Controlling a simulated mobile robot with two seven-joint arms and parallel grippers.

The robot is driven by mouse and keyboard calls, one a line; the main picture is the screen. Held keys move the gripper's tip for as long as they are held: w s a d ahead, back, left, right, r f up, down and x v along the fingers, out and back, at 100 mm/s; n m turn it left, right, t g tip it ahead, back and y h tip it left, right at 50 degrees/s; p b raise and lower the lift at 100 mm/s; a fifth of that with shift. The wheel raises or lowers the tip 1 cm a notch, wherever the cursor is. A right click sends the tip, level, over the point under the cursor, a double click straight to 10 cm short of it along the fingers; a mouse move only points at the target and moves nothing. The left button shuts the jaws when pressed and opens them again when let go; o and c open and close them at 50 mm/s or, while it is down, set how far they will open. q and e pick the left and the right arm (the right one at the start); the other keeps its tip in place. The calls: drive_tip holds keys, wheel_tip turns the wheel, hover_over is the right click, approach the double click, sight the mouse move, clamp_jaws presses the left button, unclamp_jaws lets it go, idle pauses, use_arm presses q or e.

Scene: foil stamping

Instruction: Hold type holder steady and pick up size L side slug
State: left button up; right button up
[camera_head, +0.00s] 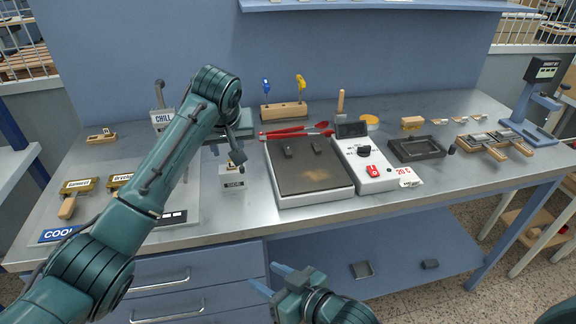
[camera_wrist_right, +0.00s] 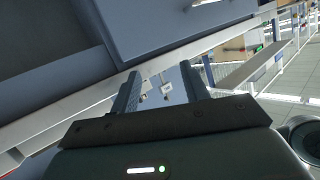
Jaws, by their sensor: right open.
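Two brass-coloured type holders with wooden handles, one labelled (camera_head: 76,186) and one beside it (camera_head: 120,181), lie at the left of the bench by the COOL sign. More wooden-handled pieces (camera_head: 492,140) lie at the right; I cannot tell which is the type holder of the task. Several small light blocks (camera_head: 461,119) stand in a row at the back right; their size marks are too small to read. My left gripper (camera_head: 238,160) is over the bench left of the hot plate, its jaws unclear. My right gripper (camera_head: 272,278) is open and empty in front of the bench; its fingers also show in the right wrist view (camera_wrist_right: 164,78).
The hot plate (camera_head: 309,181) and a white control box (camera_head: 366,172) fill the middle. A dark tray (camera_head: 417,149) is right of them. A wooden stand (camera_head: 284,111) with blue and yellow tools is behind. A scale-like stand (camera_head: 540,110) is at far right. Drawers (camera_head: 190,290) are below.

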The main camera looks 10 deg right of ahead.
drive_tip(key=w+a+r+n+g+y, duration=0.1)
drive_tip(key=w+a+r+n+y, duration=0.2)
drive_tip(key=w+r, duration=0.15)
drive_tip(key=g+h, duration=0.1)
drive_tip(key=h, duration=0.1)
approach(232, 167)
drive_tip(key=x, duration=0.5)
drive_tip(key=shift+w+d+f, duration=0.15)
drive_tip(key=shift+d, duration=0.05)
clamp_jaws()
idle(0.6)
idle(0.8)
